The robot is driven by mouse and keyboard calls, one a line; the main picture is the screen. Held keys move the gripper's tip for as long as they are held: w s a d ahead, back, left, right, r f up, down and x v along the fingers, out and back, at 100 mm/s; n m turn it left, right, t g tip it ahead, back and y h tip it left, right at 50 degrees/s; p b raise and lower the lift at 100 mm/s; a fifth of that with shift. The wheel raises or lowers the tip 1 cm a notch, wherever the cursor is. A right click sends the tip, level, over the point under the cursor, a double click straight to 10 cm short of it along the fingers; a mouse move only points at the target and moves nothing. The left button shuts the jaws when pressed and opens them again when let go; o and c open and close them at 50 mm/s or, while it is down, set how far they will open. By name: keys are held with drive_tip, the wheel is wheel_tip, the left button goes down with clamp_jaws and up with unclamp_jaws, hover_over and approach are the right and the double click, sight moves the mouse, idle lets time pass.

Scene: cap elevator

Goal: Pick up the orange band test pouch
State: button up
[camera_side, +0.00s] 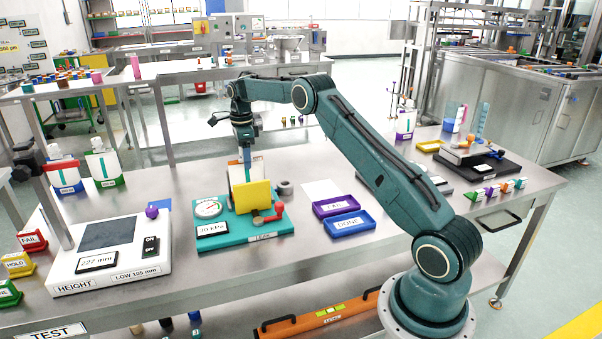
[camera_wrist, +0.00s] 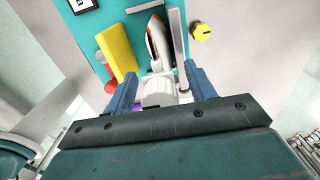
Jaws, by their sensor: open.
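The orange band test pouch (camera_wrist: 155,42) is white with an orange-brown stripe and stands in the teal leak tester. In the side view its white body (camera_side: 236,172) is largely hidden behind the tester's yellow plate (camera_side: 253,196). My gripper (camera_wrist: 162,88) points down over the pouch with its two blue fingers apart. The pouch's white ribbed top (camera_wrist: 158,91) lies between the fingers, with gaps visible at the sides. In the side view my gripper (camera_side: 246,158) is right above the pouch.
The teal leak tester (camera_side: 262,237) has a dial (camera_side: 208,208) and a red lever (camera_side: 275,212). A purple FAIL tray (camera_side: 334,206) and a blue DONE tray (camera_side: 348,224) lie to its right. The white height station (camera_side: 112,258) is at left. Other pouches (camera_side: 104,163) stand behind it.

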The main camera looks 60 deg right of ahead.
drive_tip(key=shift+f, duration=0.45)
drive_tip(key=shift+c, duration=0.4)
clamp_jaws()
